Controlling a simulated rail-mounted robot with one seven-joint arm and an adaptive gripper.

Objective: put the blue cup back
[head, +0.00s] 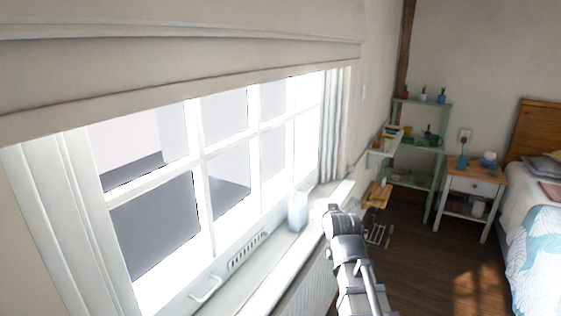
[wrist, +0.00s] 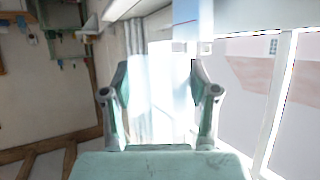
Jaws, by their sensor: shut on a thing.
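My gripper (wrist: 159,78) shows in the wrist view with its two fingers apart, closed on a pale, washed-out thing that seems to be the blue cup (wrist: 160,112). Glare hides its outline, and its colour hardly shows. In the head view my arm reaches from the lower right to the window sill, and its dark wrist hides the fingers and what they hold. A pale, bluish upright cylinder (head: 297,212) shows at the sill, just left of my wrist; I cannot tell whether it stands there or is the held thing.
The bright window (head: 205,165) and narrow sill (head: 262,285) run along the left. A green shelf (head: 421,146) with small pots stands in the far corner. A nightstand (head: 472,184) with a blue vase (head: 462,161) stands beside the bed (head: 535,225).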

